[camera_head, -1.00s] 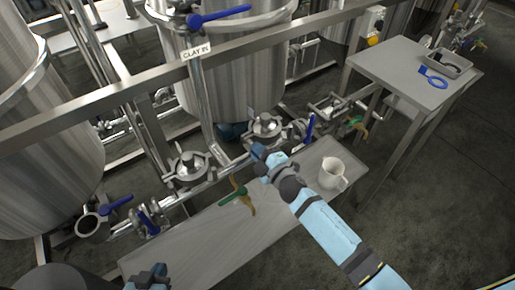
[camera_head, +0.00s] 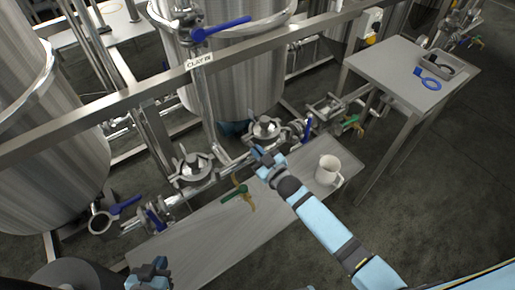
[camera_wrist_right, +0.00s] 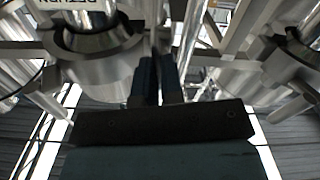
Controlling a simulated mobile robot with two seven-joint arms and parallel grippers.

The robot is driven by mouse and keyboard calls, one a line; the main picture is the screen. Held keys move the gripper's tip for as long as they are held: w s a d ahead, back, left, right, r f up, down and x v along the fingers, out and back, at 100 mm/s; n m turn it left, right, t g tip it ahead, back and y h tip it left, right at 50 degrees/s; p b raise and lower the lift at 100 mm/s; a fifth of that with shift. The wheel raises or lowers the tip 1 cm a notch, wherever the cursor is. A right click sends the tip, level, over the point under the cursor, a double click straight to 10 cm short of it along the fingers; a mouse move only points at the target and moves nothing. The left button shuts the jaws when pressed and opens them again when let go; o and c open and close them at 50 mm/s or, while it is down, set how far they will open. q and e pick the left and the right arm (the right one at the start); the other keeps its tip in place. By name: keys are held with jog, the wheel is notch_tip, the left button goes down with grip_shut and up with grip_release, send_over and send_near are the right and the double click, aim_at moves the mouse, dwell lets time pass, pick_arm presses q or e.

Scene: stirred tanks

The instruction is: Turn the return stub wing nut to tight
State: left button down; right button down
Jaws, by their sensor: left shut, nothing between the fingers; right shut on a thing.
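My right gripper (camera_head: 262,155) reaches in from the lower right, over the pipework at the back edge of the grey bench, just in front of a steel clamped fitting (camera_head: 266,128). In the right wrist view its dark fingers (camera_wrist_right: 157,80) are closed together between two round steel bodies. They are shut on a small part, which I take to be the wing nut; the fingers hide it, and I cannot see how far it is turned. My left gripper (camera_head: 150,272) is shut and empty at the bottom left, apart from the fittings.
A white mug (camera_head: 328,170) stands on the bench, right of my right arm. A green-handled valve (camera_head: 236,193) is to the left of it. A second clamped fitting (camera_head: 192,168) and a blue-handled valve (camera_head: 125,205) lie further left. A steel rail (camera_head: 110,97) crosses above.

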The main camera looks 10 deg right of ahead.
jog(key=m+p, duration=0.1)
jog(key=m, duration=0.1)
jog(key=shift+m, duration=0.6)
jog(key=c, duration=1.3)
grip_release()
jog(key=shift+o, duration=0.2)
jog(key=v, duration=1.3)
jog(key=shift+s, duration=0.4)
